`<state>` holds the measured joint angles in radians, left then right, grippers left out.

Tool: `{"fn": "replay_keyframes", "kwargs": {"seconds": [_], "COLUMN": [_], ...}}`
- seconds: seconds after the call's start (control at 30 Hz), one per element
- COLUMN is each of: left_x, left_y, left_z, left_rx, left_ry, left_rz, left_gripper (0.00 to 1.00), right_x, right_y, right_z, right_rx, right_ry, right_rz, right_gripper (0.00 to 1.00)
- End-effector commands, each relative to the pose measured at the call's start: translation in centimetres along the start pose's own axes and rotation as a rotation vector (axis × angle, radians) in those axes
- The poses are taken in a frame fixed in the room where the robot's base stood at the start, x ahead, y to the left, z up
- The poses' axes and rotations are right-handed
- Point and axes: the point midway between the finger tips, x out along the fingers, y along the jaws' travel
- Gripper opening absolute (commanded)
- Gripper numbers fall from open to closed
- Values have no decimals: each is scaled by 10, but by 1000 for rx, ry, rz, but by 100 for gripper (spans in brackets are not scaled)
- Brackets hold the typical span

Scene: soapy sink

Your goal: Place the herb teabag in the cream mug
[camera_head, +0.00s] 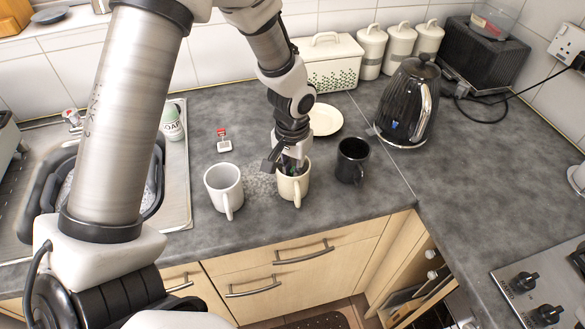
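The cream mug (293,188) stands upright on the grey counter between a white mug (223,188) and a black mug (352,161). My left gripper (288,168) points down at the cream mug's mouth, its tip overlapping the rim. A dark finger part sticks out to the left of the rim. A small green patch shows at the gripper tip, in or over the mug; I cannot tell whether it is the herb teabag or whether the fingers hold it. A small teabag with a red tag (222,139) lies on the counter behind the white mug. My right gripper is out of view.
A cream plate (324,119) lies behind the mugs. A black kettle (407,102), cream canisters (399,48) and a bread bin (329,63) stand at the back. A sink (178,205) is at left, a hob (540,290) at lower right. The right counter is mostly clear.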

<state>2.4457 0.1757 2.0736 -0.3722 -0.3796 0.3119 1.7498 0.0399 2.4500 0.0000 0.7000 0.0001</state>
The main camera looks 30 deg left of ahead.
Motion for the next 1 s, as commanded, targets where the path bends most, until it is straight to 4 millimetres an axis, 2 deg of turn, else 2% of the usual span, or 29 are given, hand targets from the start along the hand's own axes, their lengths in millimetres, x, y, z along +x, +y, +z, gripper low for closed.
{"fn": "replay_keyframes", "kwargs": {"seconds": [0.23,0.37,0.47,0.7,0.8,0.9,1.0], "left_x": [-1,-8,-25,-87,-108,-120,-124], "left_y": [0,0,0,0,0,0,0], "left_z": [0,-1,-2,-2,-1,-1,0], "left_rx": [0,-1,-1,-1,-1,-1,0], "left_ry": [0,4,7,8,6,3,1], "left_rz": [0,0,0,0,0,1,0], "left_gripper": [19,19,19,19,19,19,19], "right_x": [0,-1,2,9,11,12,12], "right_y": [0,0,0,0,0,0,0], "right_z": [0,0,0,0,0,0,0], "right_rx": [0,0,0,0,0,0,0], "right_ry": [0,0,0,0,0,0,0], "right_rz": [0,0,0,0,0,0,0], "right_gripper": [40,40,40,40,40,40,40]}}
